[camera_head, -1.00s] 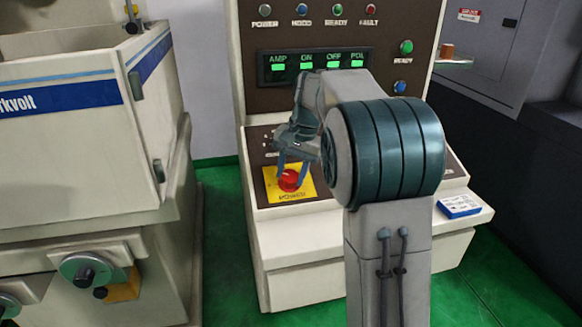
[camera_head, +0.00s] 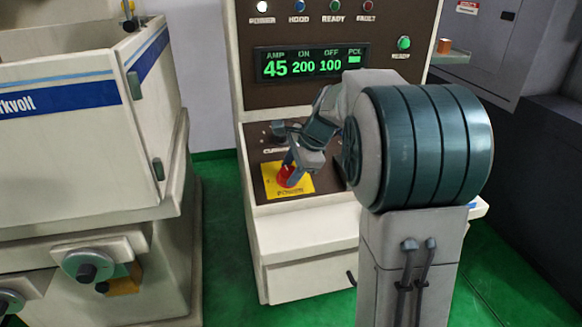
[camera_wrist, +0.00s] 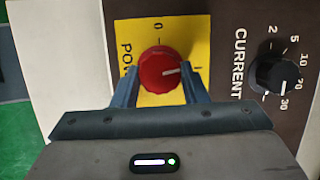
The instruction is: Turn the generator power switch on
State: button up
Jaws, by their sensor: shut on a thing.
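The generator power switch is a red rotary knob (camera_wrist: 163,65) on a yellow plate (camera_wrist: 195,30), also seen in the head view (camera_head: 285,177). My gripper (camera_wrist: 159,71) is shut on it, one finger on each side. In the wrist view, the knob's pale pointer line points right to the mark there, away from the "0" at the top. In the head view, the generator's POWER lamp (camera_head: 262,7) is lit white and the display (camera_head: 312,63) reads 45, 200 and 100. Part of the plate is hidden by my fingers.
A black CURRENT dial (camera_wrist: 280,76) sits beside the yellow plate. A white and blue machine (camera_head: 75,150) with a front handwheel (camera_head: 86,268) stands at the left. Green floor shows between it and the generator.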

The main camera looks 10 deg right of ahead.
jog(key=shift+s+d+m+t, duration=0.1)
jog(key=shift+m+t, duration=0.3)
jog(key=shift+m, duration=0.6)
jog(key=o, duration=1)
jog(key=shift+c, duration=0.2)
jog(key=v, duration=1.4)
jog(key=shift+p, duration=0.35)
jog(key=shift+f, duration=0.15)
